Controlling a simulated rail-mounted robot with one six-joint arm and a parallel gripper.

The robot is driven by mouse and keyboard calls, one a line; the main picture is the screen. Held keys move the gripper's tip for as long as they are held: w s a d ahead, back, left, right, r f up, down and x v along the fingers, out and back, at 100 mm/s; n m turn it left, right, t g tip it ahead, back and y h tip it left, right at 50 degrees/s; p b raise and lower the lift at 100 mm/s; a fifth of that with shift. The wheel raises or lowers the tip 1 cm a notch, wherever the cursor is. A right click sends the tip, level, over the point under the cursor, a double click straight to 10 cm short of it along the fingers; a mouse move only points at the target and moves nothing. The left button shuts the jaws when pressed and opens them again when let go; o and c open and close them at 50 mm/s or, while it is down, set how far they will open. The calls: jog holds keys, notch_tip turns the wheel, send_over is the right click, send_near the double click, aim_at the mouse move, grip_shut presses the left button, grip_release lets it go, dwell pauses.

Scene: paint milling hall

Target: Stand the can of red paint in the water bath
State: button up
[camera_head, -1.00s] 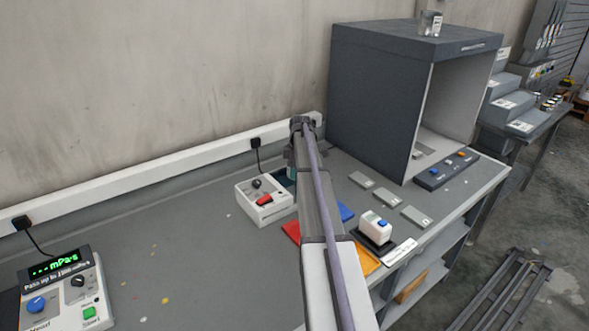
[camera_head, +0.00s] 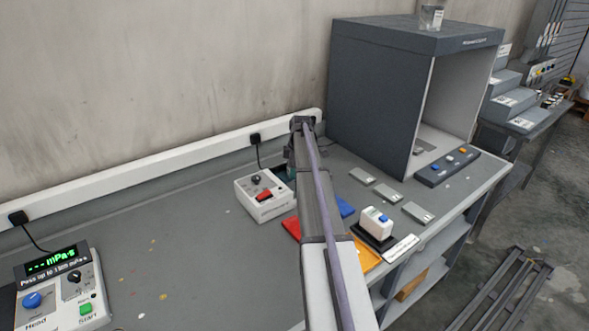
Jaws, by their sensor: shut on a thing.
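The water bath, a white box (camera_head: 270,209) with a black knob and a red switch, stands on the bench left of my arm. A strip of teal shows at its right side, and my arm covers the rest of that side. My arm runs up the middle of the picture, and its wrist end is above and behind the bath. The jaws of my gripper are hidden behind my arm, so what they hold does not show. No can of red paint is visible.
A white tester (camera_head: 60,290) with a green display stands at the left. A dark booth (camera_head: 375,95) stands at the back right. The bench between tester and bath is clear.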

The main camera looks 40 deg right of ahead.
jog(key=shift+f, duration=0.15)
jog(key=o, duration=1.1)
jog(key=shift+c, duration=0.2)
notch_tip(320, 180, up, 11)
jog(key=d+p, duration=0.1)
jog(key=p, duration=0.9)
jog(key=shift+s+p, duration=0.35)
jog(key=shift+f, duration=0.1)
